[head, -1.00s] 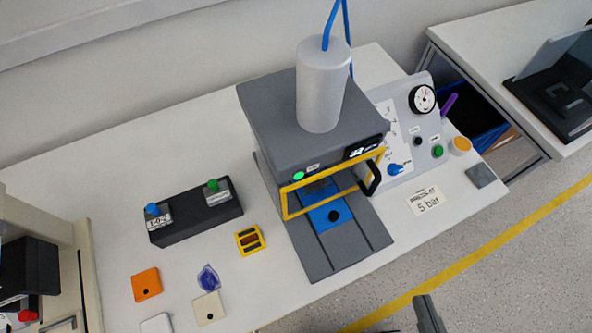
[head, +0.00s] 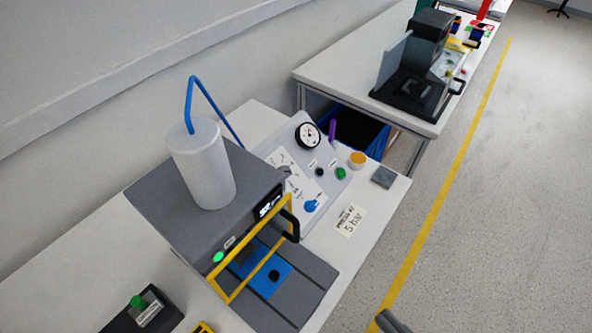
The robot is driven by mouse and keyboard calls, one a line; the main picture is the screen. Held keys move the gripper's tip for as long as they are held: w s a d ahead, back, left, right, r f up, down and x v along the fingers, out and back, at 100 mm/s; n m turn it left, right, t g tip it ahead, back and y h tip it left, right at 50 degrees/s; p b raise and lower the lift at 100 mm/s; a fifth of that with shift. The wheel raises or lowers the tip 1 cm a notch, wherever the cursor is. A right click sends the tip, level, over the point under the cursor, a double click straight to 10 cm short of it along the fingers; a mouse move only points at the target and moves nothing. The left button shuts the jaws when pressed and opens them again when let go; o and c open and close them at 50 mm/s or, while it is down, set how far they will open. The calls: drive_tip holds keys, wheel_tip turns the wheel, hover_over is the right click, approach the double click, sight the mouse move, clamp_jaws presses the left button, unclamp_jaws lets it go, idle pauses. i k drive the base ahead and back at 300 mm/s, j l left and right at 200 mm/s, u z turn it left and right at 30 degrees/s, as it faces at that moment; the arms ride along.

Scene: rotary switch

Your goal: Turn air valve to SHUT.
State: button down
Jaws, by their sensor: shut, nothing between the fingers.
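The air valve looks to be the blue rotary knob (head: 311,206) at the lower front of the light grey control panel (head: 300,128), right of the press. Its handle seems to point to the right, but its labels are too small to read. My gripper (head: 390,321) shows only as a dark grey tip at the bottom edge, shut and empty. It is well below the knob in the picture, not touching anything.
The grey press (head: 205,195) with its yellow guard frame (head: 262,265) and black handle (head: 291,222) stands left of the knob. A gauge (head: 308,136), black button (head: 320,172) and green button (head: 341,173) share the panel. A "5 bar" card (head: 349,221) lies in front.

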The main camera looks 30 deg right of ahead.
sight(310, 205)
drive_tip(key=l+z, duration=0.25)
drive_tip(key=z, duration=0.25)
drive_tip(key=k+l+z, duration=0.1)
drive_tip(key=l+z, duration=0.25)
drive_tip(key=z, duration=0.15)
